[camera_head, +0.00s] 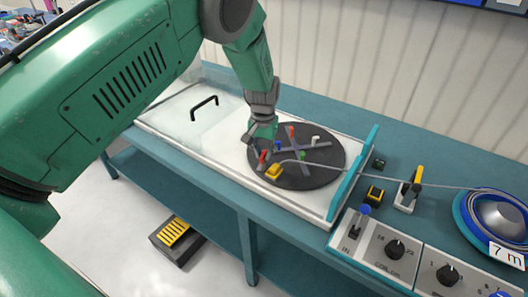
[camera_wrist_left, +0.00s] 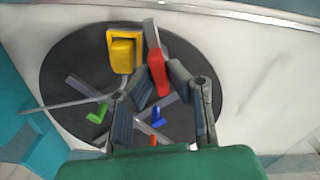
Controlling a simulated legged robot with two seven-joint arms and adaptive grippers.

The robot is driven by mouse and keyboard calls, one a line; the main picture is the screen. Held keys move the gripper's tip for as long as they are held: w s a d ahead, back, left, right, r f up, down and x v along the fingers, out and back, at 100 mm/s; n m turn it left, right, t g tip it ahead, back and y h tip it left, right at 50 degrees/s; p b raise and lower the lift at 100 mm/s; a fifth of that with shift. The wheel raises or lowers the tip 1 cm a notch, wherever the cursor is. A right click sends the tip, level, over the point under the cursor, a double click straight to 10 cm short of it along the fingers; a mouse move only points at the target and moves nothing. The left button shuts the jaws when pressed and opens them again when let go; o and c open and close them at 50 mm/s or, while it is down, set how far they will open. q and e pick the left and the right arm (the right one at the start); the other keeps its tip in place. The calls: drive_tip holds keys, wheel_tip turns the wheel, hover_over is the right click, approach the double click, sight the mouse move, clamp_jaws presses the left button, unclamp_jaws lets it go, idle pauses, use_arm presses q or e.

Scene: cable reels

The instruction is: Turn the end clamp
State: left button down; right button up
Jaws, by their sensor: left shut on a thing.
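A dark round disc (camera_head: 328,168) lies on the white panel of the bench, with a grey cross and several coloured pieces on it. A yellow clamp block (camera_head: 274,171) sits near its front edge, where the grey cable ends; it also shows in the left wrist view (camera_wrist_left: 124,50). Beside it is a red piece (camera_wrist_left: 157,72) on a grey bar, also visible in the head view (camera_head: 262,156). My left gripper (camera_wrist_left: 162,80) is shut on the red piece, a finger on each side. The yellow block is just outside the fingers. My right gripper is not in view.
A teal upright plate (camera_head: 352,175) stands right of the disc. Control panels with knobs (camera_head: 395,249) line the front edge. A clear cover (camera_head: 187,117) lies left.

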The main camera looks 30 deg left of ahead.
use_arm(q)
drive_tip(key=n, duration=0.3)
drive_tip(key=shift+n, duration=0.4)
drive_tip(key=n, duration=0.3)
drive_tip(key=shift+n+p, duration=0.3)
drive_tip(key=n, duration=0.3)
drive_tip(key=shift+n, duration=1.9)
drive_tip(key=c, duration=1.6)
unclamp_jaws()
drive_tip(key=shift+w, duration=0.1)
